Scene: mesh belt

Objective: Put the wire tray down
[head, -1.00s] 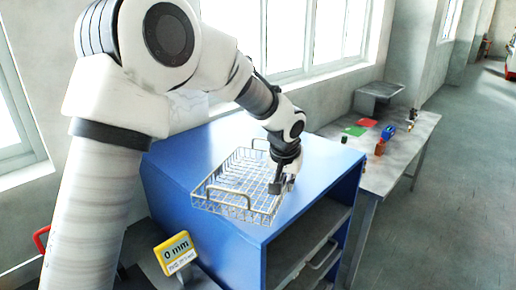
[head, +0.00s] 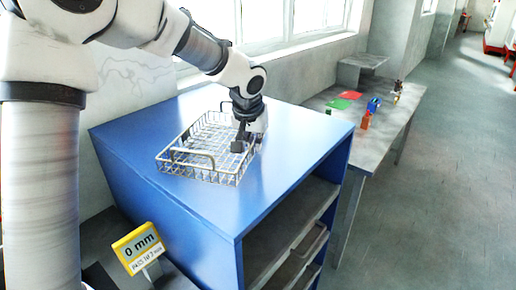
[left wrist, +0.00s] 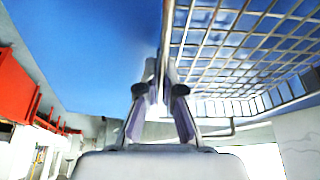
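The wire tray (head: 212,165) is a shallow silver mesh basket with looped handles. My left gripper (head: 240,143) is at the tray's right side, pointing down. In the left wrist view, the fingers (left wrist: 160,92) are close together on the tray's side wire, and the mesh (left wrist: 250,50) spreads to the right. The fingers hide the gripped spot. My right gripper is out of view.
A yellow-framed "0 mm" sign (head: 139,247) stands at the cabinet's lower left. The cabinet top right of the tray is clear.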

